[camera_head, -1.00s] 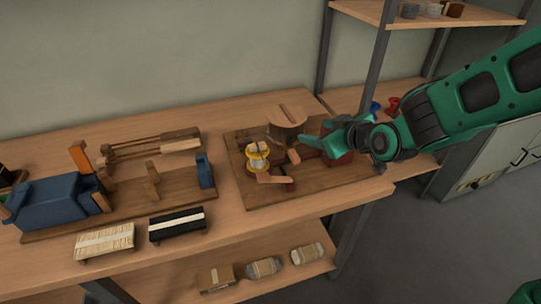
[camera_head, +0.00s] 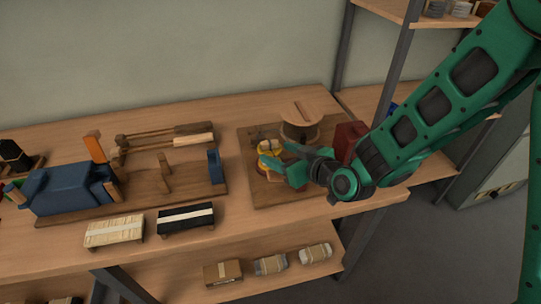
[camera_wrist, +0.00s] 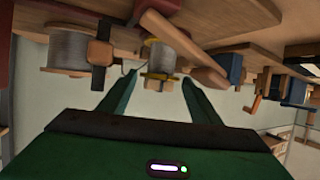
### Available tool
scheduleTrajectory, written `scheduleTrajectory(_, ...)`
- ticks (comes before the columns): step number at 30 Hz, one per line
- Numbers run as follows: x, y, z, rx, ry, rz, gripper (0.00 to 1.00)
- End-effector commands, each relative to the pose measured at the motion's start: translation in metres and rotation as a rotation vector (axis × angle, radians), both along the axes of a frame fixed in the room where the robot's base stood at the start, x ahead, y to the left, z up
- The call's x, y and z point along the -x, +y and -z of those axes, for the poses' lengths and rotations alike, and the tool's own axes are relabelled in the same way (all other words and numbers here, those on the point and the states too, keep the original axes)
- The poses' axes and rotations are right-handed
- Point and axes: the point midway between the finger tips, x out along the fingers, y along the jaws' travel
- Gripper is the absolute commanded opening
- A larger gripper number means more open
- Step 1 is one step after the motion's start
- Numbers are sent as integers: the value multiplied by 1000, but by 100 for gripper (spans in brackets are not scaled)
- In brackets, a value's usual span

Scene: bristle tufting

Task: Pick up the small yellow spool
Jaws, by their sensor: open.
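The small yellow spool (camera_head: 267,158) sits on the brown board (camera_head: 252,198), partly hidden by my gripper in the head view. In the wrist view the spool (camera_wrist: 160,58) shows yellow rims around pale grey winding. My gripper (camera_head: 291,158) is just right of the spool in the head view. In the wrist view my gripper (camera_wrist: 160,78) is open, with one fingertip on each side of the spool in the picture. I cannot tell whether the tips reach around it. Nothing is held.
A larger spool with a wooden disc (camera_head: 300,112) stands behind, and a dark red block (camera_head: 350,139) stands right. A wooden handle (camera_wrist: 185,48) lies close beside the yellow spool. A blue vise (camera_head: 68,188) and two brushes (camera_head: 186,217) are at left.

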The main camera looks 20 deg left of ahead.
Motion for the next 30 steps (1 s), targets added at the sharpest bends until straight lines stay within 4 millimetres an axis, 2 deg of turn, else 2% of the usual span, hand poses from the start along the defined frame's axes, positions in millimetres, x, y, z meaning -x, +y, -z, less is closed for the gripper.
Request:
scheduleTrajectory(10,-23,34,17,1,0,-2,58)
scheduleTrajectory(20,-28,40,20,1,-1,0,58)
scheduleTrajectory(21,-28,40,20,1,-1,0,55)
scheduleTrajectory(24,-28,40,20,1,-1,0,32)
scheduleTrajectory(30,-28,40,20,1,-1,0,32)
